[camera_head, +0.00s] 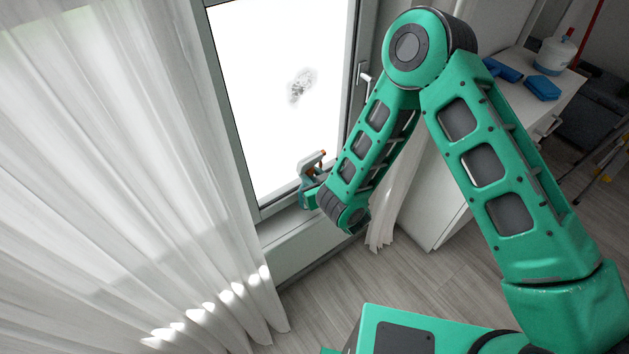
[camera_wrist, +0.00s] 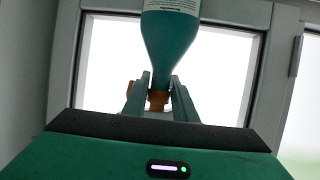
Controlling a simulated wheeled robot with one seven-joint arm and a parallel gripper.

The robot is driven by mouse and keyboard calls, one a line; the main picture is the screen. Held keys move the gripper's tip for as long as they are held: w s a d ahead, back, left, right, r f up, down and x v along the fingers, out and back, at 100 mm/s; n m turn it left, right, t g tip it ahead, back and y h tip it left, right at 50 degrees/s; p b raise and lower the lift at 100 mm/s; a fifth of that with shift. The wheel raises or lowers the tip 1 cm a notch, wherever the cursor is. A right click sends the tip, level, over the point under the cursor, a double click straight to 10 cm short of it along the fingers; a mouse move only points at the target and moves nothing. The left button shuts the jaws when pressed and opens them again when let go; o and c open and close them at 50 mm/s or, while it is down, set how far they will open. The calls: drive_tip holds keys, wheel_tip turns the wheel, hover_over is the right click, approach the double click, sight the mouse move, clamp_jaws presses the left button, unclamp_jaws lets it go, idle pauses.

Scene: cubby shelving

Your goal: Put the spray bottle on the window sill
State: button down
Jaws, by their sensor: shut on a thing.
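The spray bottle is teal with a pale label and an orange part at its neck. In the wrist view the bottle (camera_wrist: 172,45) reaches up out of frame, and my gripper (camera_wrist: 158,95) is shut on it around the orange neck. In the head view the bottle (camera_head: 311,160) is small, in front of the lower right of the window, with my gripper (camera_head: 312,187) at it. The window sill (camera_head: 282,222) runs below the window frame, partly hidden by my arm and the curtain. I cannot tell whether the bottle touches the sill.
A sheer white curtain (camera_head: 130,170) hangs at the left. The bright window pane (camera_head: 275,80) has a dark smudge. A window handle (camera_head: 361,72) is on the frame's right. A white cabinet (camera_head: 430,190) at the right bears blue items (camera_head: 542,88) and a white container (camera_head: 555,53).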

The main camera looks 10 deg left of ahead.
sight(312, 179)
drive_tip(key=shift+w+f, duration=0.5)
drive_tip(key=shift+w, duration=0.4)
drive_tip(key=shift+f, duration=2)
drive_tip(key=c, duration=1.4)
unclamp_jaws()
drive_tip(key=shift+d+f, duration=0.1)
drive_tip(key=shift+f, duration=0.05)
drive_tip(key=shift+c, duration=0.2)
